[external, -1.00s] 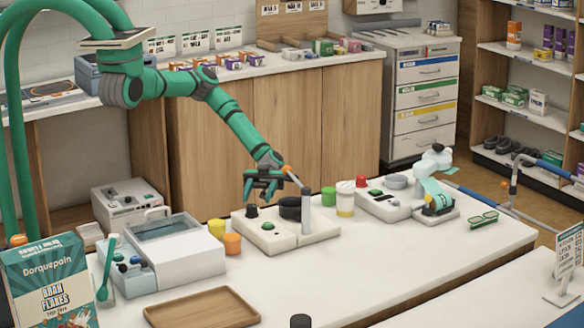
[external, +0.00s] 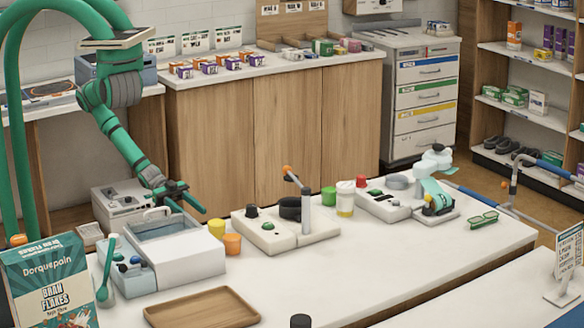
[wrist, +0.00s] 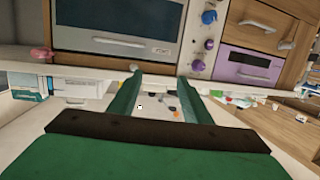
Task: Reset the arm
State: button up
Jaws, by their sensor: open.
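My green arm hangs down at the left of the external view. My gripper (external: 187,199) is over the back edge of the white table, just above and behind the white lidded box (external: 180,245). In the wrist view my gripper (wrist: 160,82) shows two green fingers spread apart. Nothing is between them close up; only distant small items show in the gap.
Yellow (external: 217,228) and orange (external: 232,243) cups stand right of the box. A device with a grey post (external: 305,212) stands mid-table. A wooden tray (external: 202,308) and a cereal box (external: 50,285) are in front.

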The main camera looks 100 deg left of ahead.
jog(key=s+d+r+n+t+y, duration=0.1)
jog(key=d+r+n+t+y, duration=0.1)
jog(key=d+r+n+y, duration=0.4)
jog(key=shift+s+d+r+n+y, duration=0.2)
jog(key=shift+d+n+y, duration=0.2)
jog(key=shift+d+y, duration=1)
